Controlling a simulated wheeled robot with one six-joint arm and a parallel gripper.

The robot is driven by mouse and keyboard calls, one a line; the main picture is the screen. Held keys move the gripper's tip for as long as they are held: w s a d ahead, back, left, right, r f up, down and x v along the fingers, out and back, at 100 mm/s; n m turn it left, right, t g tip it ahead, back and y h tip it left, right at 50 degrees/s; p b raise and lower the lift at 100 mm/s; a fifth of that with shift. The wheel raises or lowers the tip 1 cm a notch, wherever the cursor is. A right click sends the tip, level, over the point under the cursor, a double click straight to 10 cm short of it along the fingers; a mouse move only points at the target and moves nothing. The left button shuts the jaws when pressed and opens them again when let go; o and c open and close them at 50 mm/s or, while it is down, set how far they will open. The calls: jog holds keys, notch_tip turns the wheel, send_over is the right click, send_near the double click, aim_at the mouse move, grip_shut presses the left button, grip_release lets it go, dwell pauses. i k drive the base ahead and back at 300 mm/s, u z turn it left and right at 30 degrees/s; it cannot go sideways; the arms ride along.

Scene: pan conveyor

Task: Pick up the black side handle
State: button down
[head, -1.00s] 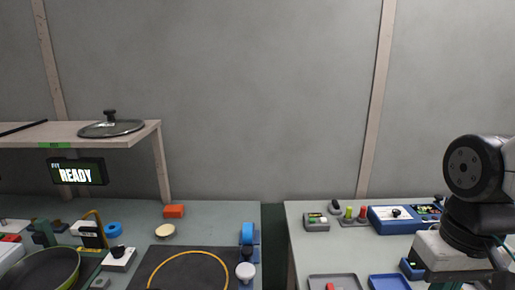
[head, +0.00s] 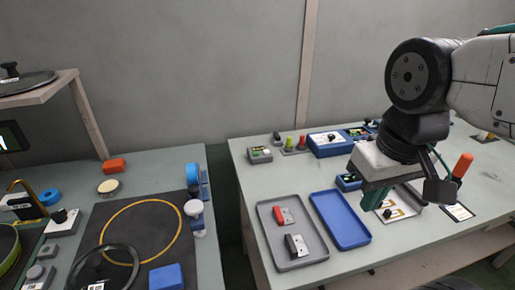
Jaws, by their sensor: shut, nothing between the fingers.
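The black side handle (head: 291,246) lies in the grey tray (head: 264,222) on the right table, with a pale metal bracket along its side. A red handle (head: 279,216) with a similar bracket lies just behind it in the same tray. My gripper (head: 374,199) is over the right table, pointing down, to the right of the grey tray and beyond the blue tray's right side. It is shut and empty, apart from the black handle. My gripper hides part of the table behind it.
An empty blue tray (head: 340,219) lies between the grey tray and my gripper. A blue case (head: 328,146) and small boxes stand at the back. A gap separates the left table, which bears a glass lid (head: 118,258) and a blue block (head: 165,277).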

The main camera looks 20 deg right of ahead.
aim_at(295, 245)
jog(key=u, duration=0.05)
jog(key=k, duration=0.5)
jog(key=z, duration=2.45)
jog(key=k, duration=1.05)
jog(key=u, duration=0.75)
